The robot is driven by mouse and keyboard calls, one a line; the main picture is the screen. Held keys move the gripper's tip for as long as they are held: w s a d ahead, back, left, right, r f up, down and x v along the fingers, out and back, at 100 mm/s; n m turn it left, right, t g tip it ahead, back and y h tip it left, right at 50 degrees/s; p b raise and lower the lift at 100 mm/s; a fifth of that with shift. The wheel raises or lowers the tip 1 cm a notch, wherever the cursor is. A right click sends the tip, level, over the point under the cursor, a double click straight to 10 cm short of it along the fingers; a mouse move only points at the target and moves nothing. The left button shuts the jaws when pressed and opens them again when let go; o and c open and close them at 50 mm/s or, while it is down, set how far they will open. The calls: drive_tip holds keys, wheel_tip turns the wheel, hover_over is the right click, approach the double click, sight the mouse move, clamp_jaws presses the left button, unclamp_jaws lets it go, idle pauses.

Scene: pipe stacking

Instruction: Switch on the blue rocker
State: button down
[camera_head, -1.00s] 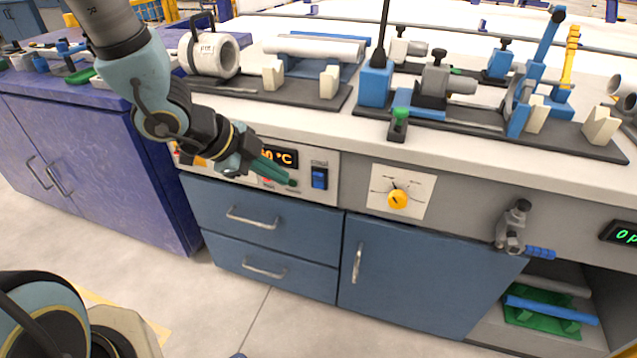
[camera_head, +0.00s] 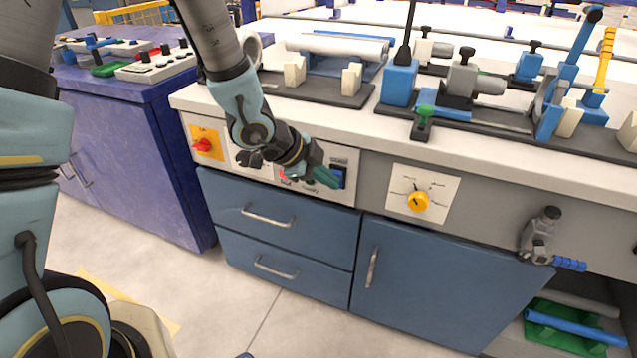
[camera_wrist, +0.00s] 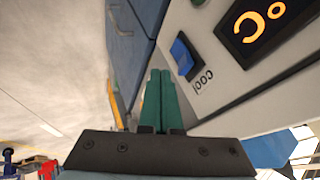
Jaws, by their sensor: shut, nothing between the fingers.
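The blue rocker (camera_head: 338,175) sits on the light control panel on the bench front, partly covered by my gripper in the head view. In the wrist view the blue rocker (camera_wrist: 182,56) shows whole, beside the word "COOL" and a display with orange characters (camera_wrist: 262,20). My gripper (camera_head: 332,182) has green fingers, which are shut and empty. The fingertips (camera_wrist: 160,75) lie close beside the rocker in the wrist view. I cannot tell whether they touch it.
A red knob on a yellow plate (camera_head: 203,145) is left of the panel. A yellow dial (camera_head: 418,201) is to the right. Blue drawers (camera_head: 268,215) with metal handles lie below. A clamp with a blue handle (camera_head: 545,240) sticks out farther right.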

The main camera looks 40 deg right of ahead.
drive_tip(key=shift+w+d+r, duration=0.15)
drive_tip(key=shift+w+d, duration=0.2)
drive_tip(key=shift+d, duration=0.2)
drive_tip(key=p, duration=0.2)
drive_tip(key=r+p, duration=0.1)
drive_tip(key=p, duration=0.2)
drive_tip(key=shift+w+d+y, duration=0.25)
drive_tip(key=shift+d+y, duration=0.15)
drive_tip(key=shift+f, duration=0.3)
drive_tip(key=shift+r+p, duration=0.7)
drive_tip(key=shift+r, duration=0.1)
